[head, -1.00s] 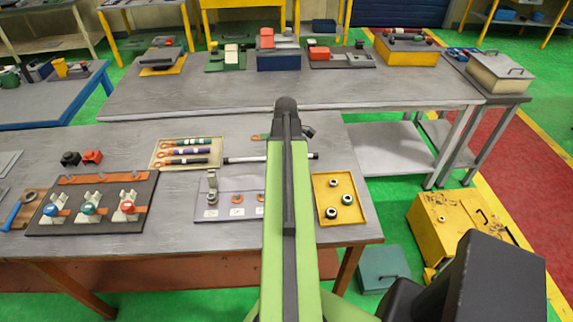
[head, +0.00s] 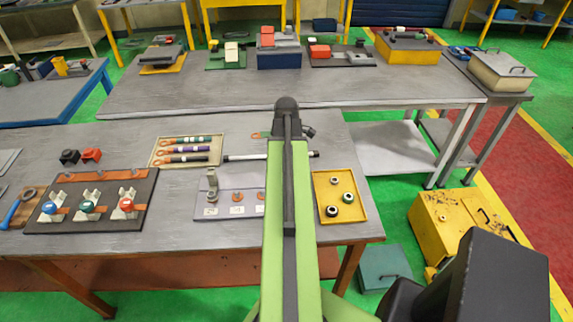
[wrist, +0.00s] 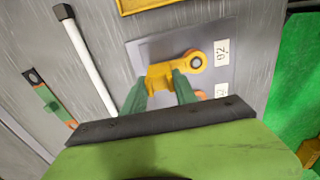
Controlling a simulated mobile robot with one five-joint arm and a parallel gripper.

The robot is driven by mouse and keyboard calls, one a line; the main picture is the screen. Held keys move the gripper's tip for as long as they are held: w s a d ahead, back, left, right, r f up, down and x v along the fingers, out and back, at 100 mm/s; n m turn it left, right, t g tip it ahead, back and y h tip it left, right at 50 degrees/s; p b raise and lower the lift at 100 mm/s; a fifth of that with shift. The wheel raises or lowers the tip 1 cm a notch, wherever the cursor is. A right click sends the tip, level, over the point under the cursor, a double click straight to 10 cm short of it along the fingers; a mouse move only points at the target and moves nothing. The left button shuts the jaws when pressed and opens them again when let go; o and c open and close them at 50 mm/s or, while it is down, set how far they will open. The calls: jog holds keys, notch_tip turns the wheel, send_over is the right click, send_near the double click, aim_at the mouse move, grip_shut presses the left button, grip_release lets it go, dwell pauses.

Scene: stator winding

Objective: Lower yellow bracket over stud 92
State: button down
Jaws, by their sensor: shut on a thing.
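The yellow bracket (wrist: 160,76) is between the two green fingers of my gripper (wrist: 161,88) in the wrist view, and they are shut on it. Its ring end (wrist: 194,61) reaches to the right, beside the label 92 (wrist: 221,52), above the grey stud plate (wrist: 150,50). Something pale shows inside the ring, likely stud 92. I cannot tell whether the ring is around it or only above it. A second label and an orange washer (wrist: 201,96) are partly hidden by a finger. In the head view my arm covers the gripper, the bracket and part of the plate (head: 225,211).
A yellow tray (head: 357,212) with several ring parts lies right of the plate. A rod (wrist: 88,60) and an orange-and-green strip (wrist: 50,105) lie to the left in the wrist view. A dark fixture board (head: 150,222) and a tray of tools (head: 160,160) are on the same bench.

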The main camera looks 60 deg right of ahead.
jog(key=shift+f, duration=0.1)
jog(key=shift+f+b, duration=0.25)
jog(key=shift+b, duration=0.1)
jog(key=shift+f, duration=0.3)
dwell(0.7)
jog(key=c, duration=0.9)
grip_release()
jog(key=shift+r, duration=0.1)
notch_tip(320, 180, up, 7)
jog(key=p, duration=0.6)
jog(key=shift+r+p, duration=0.1)
jog(key=shift+p, duration=0.3)
